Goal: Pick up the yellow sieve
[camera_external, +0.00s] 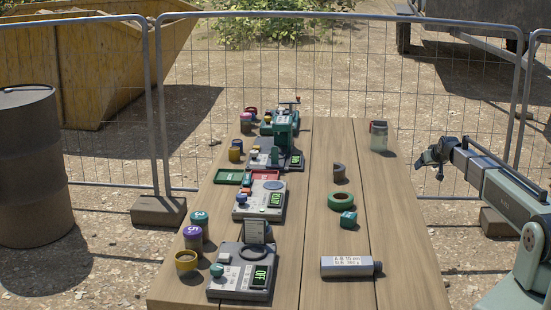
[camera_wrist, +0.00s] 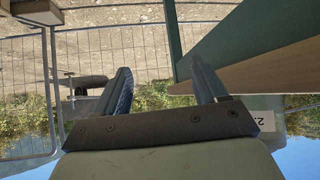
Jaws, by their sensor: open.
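A yellow-rimmed round cup (camera_external: 187,262), which may be the yellow sieve, sits at the table's front left corner, beside a grey device. A second small yellow cup (camera_external: 235,152) stands farther back on the left; I cannot tell for sure which is the sieve. My gripper (camera_external: 433,158) is open and empty in the air right of the table, far from both cups. In the wrist view my two fingers (camera_wrist: 163,82) are spread with nothing between them. No yellow cup shows in that view.
Several grey devices, one with an OFF display (camera_external: 242,272), line the table's left side. Bare wood runs between. Wire fence (camera_external: 300,60) stands behind.

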